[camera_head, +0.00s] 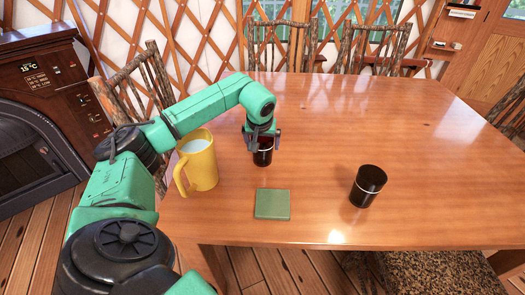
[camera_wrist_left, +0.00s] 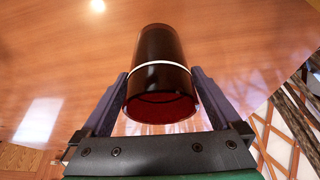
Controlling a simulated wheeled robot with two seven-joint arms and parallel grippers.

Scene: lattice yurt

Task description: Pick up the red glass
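The red glass (camera_head: 263,157), dark with a pale band, stands upright on the wooden table. My left gripper (camera_head: 262,138) is over it from above, with one finger on each side. In the left wrist view the glass (camera_wrist_left: 162,75) lies between the two fingers of my left gripper (camera_wrist_left: 160,76), its red rim toward the camera. The fingers are very close to its sides; I cannot tell whether they press on it. The gripper hides the upper part of the glass in the head view. My right gripper is not in view.
A yellow jug (camera_head: 203,168) with white contents stands just left of the glass, close to my left arm. A green square coaster (camera_head: 272,204) lies in front. A dark glass (camera_head: 367,187) stands to the right. The table (camera_head: 420,140) is clear at the back and right.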

